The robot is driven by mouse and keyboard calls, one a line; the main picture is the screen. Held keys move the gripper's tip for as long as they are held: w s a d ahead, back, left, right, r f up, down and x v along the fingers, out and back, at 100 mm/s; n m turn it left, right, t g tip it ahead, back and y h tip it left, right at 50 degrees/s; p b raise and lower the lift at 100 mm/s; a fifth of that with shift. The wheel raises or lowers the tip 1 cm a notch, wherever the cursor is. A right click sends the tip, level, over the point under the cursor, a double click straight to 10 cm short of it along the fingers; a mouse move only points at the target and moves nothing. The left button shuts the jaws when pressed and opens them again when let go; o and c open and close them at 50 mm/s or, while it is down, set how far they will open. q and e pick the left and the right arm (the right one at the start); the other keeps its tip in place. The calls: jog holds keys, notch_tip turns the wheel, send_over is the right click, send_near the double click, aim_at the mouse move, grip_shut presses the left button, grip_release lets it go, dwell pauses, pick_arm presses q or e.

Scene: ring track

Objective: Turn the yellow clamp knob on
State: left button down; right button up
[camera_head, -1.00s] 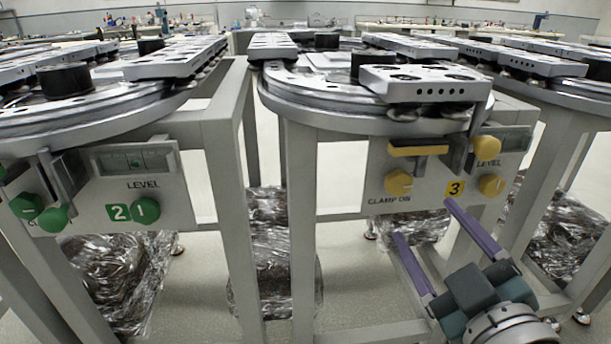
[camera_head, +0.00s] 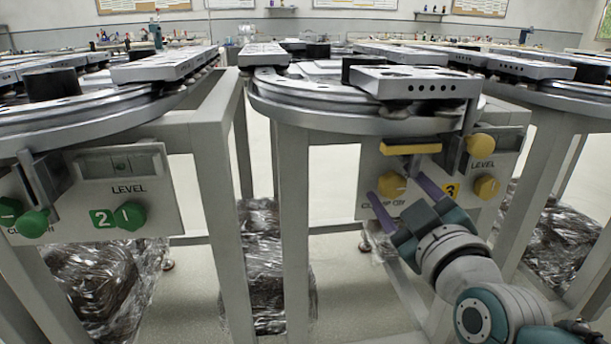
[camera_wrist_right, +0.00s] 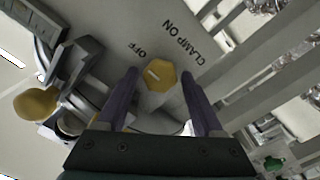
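The yellow clamp knob (camera_head: 392,185) sits on the grey panel under the middle ring track, above the partly covered CLAMP ON label. In the right wrist view the same knob (camera_wrist_right: 160,75) shows face on, with a pale mark on its face and the words OFF and CLAMP ON beside it. My right gripper (camera_head: 399,200) is open in front of the panel, its purple fingers to either side of the knob. In the right wrist view the fingers (camera_wrist_right: 160,88) stand apart, with the knob between and just beyond their tips; contact cannot be told. My left gripper is not in view.
Two other yellow knobs (camera_head: 480,145) (camera_head: 486,187) and a yellow bar (camera_head: 411,149) are on the same panel. A panel with green knobs (camera_head: 130,215) is at the left. Grey table legs (camera_head: 295,230) and wrapped bundles (camera_head: 262,270) stand below.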

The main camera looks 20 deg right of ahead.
grip_shut()
dwell(0.3)
jog(key=shift+m, duration=0.3)
jog(key=m+p, duration=0.1)
jog(key=m, duration=0.2)
jog(key=shift+r+m, duration=0.1)
jog(key=shift+m, duration=0.2)
jog(key=m, duration=0.4)
jog(key=shift+d+m+p, duration=0.1)
jog(key=shift+m+p, duration=0.2)
jog(key=shift+p, duration=0.05)
jog(key=m, duration=0.6)
jog(key=shift+m, duration=1.5)
jog(key=shift+o, duration=1.1)
grip_release()
